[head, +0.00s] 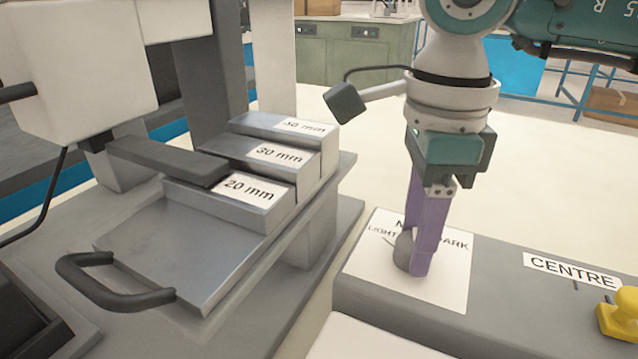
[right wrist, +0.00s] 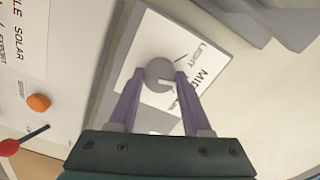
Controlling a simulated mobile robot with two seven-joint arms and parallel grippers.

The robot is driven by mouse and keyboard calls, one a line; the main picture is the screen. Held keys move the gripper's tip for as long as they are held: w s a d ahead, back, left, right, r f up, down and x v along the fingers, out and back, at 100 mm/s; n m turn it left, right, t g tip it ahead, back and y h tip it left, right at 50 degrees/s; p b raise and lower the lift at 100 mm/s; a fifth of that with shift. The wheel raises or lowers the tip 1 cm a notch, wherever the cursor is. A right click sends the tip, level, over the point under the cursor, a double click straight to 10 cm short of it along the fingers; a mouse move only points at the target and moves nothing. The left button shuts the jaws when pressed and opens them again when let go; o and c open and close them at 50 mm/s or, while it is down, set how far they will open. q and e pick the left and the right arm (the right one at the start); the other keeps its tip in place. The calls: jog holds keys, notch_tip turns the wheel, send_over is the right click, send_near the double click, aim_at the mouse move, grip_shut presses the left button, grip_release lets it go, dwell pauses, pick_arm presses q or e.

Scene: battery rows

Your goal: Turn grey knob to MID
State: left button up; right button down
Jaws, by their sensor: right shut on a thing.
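The grey knob (head: 404,252) sits on a white label card (head: 455,290) on top of a grey box. The card reads LIGHT, MID and DARK, with MID partly hidden in the head view. My right gripper (head: 418,268) points down with its purple fingers shut on the knob. In the right wrist view the knob (right wrist: 158,72) is between the fingertips of the right gripper (right wrist: 160,80). A short white mark shows on the knob, pointing roughly toward the lettered side; its exact setting is hard to tell. My left gripper is not in view.
On the same grey box a CENTRE label (head: 573,270) and a yellow knob (head: 618,318) are at right. Stepped metal blocks marked 20 mm (head: 245,190), 30 mm and another size stand at left, with a handled metal plate (head: 170,250). An orange button (right wrist: 38,102) shows in the right wrist view.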

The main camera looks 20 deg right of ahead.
jog(key=shift+r, duration=0.1)
jog(key=shift+c, duration=1.7)
grip_release()
notch_tip(320, 180, up, 10)
jog(key=shift+p, duration=0.4)
